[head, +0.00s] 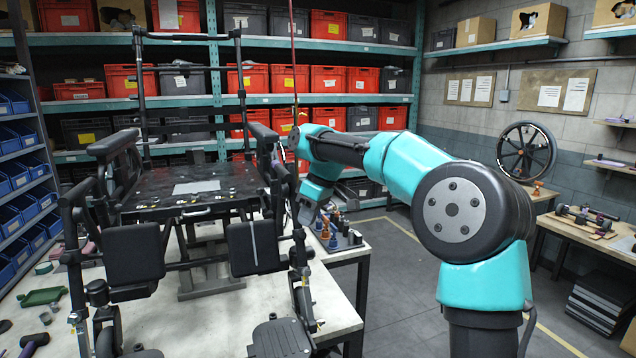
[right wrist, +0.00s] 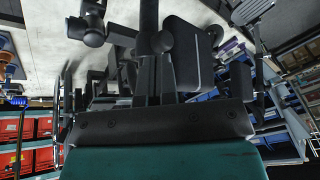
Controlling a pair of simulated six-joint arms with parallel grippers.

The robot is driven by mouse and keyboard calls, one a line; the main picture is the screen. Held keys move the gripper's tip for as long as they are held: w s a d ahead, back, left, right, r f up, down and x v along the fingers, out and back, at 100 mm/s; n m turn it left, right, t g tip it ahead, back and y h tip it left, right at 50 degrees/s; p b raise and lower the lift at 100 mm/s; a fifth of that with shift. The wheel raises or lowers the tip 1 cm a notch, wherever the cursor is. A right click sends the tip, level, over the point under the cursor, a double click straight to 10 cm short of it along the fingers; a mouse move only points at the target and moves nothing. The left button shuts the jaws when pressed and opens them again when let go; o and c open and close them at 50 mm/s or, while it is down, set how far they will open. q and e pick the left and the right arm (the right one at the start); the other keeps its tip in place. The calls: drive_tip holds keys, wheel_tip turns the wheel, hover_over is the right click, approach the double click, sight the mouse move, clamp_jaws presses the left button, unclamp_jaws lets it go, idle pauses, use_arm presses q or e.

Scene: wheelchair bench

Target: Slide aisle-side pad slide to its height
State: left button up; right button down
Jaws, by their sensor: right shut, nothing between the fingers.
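A black wheelchair frame stands on the bench in the head view, with a left pad (head: 134,254) and a right pad (head: 254,247) hanging at its front. My right gripper (head: 306,214) is beside the chair's right side, right of and above that pad. It is shut and empty, and its tips are hard to separate from the dark frame. The right wrist view shows a dark pad (right wrist: 187,55) close ahead, beside dark tubes. My left gripper is in neither view.
The right armrest (head: 262,133) and upright tubes stand close to my right arm. A small rack of coloured parts (head: 340,236) sits at the right of the bench (head: 205,325). Footplates (head: 281,340) jut out low in front. Open floor lies to the right.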

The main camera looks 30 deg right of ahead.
drive_tip(key=w+v, duration=0.1)
drive_tip(key=v, duration=1.1)
drive_tip(key=shift+d, duration=0.25)
drive_tip(key=shift+r, duration=0.1)
drive_tip(key=s+d+f+m+t+y, duration=0.1)
drive_tip(key=s+f+m+t+y, duration=0.3)
drive_tip(key=f+m+t, duration=0.3)
drive_tip(key=s+d+f+m+t+y, duration=0.2)
drive_tip(key=s+f+m+t+y, duration=0.3)
drive_tip(key=f+m, duration=1.2)
drive_tip(key=s+m+t, duration=0.2)
drive_tip(key=m, duration=0.9)
drive_tip(key=shift+s+d+m, duration=0.15)
drive_tip(key=shift+s+m, duration=0.15)
drive_tip(key=shift+t, duration=0.3)
